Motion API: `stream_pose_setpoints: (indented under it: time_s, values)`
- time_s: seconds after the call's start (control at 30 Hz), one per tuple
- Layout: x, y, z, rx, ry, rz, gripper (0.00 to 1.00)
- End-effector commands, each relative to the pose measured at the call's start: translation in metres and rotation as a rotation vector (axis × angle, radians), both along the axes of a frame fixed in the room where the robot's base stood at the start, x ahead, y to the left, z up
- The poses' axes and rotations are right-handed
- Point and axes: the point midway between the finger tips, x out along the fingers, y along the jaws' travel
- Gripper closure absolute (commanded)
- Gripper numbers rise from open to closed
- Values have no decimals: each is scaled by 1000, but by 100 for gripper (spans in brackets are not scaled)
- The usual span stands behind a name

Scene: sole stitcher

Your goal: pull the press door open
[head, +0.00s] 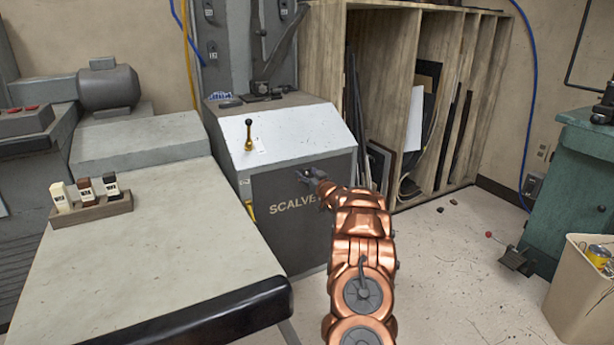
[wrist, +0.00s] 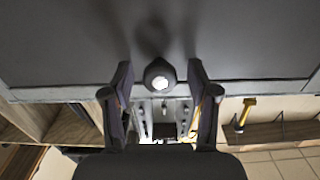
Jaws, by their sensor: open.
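The press (head: 282,125) is a grey cabinet with a white sloped top. Its dark grey door (head: 285,235) carries the lettering "SCALVE", partly covered by my arm, and looks shut in the head view. My gripper (head: 312,176) is at the upper part of this door. In the wrist view, the door's flat dark face (wrist: 70,45) fills the top. A round dark knob (wrist: 160,73) with a bright spot stands out between the two spread fingertips of my gripper (wrist: 159,78). The fingers are on either side of it, with visible gaps. In the head view the knob is hidden.
A brass lever with a black knob (head: 248,135) stands on the press's slope. A workbench (head: 150,250) with a small bottle rack (head: 95,210) is at left. A wooden storage rack (head: 400,100) stands behind, right of the press. Floor (head: 450,270) right of my arm is largely clear.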

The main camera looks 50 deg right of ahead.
Motion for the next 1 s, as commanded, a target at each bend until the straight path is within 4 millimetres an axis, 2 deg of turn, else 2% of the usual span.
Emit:
stream_pose_setpoints:
  time_s: [0.47, 1.0]
  values:
    - [7, -3, 1, -2, -2, -1, 41]
    - [7, -3, 1, 0, -1, -2, 95]
